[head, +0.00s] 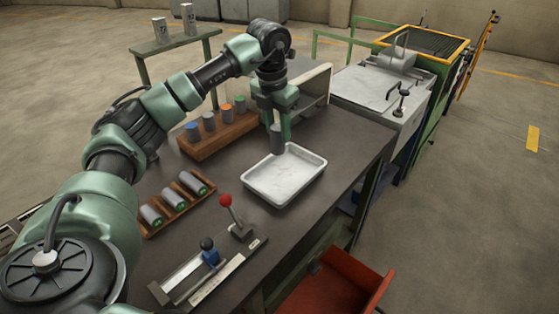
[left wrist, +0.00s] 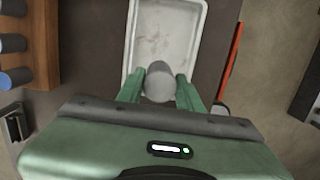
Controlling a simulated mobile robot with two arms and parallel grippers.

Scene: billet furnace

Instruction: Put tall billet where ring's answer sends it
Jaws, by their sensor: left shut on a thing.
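My left gripper (head: 279,128) points down over the white tray (head: 302,187) on the dark bench. It is shut on a grey cylindrical billet (head: 276,142), which hangs upright at the tray's far edge. In the left wrist view the billet (left wrist: 159,82) sits between the green fingers, with the white tray (left wrist: 170,14) beneath it. I cannot tell whether the billet touches the tray. A ring is not clearly recognisable in these views. My right gripper is not in view.
A wooden rack (head: 223,139) holds several cylinders with coloured tops. A wooden holder (head: 180,211) carries three lying grey cylinders with green ends. A red-knobbed lever (head: 238,228) and a slide fixture (head: 208,273) stand in front. A red drawer (head: 340,284) juts out below.

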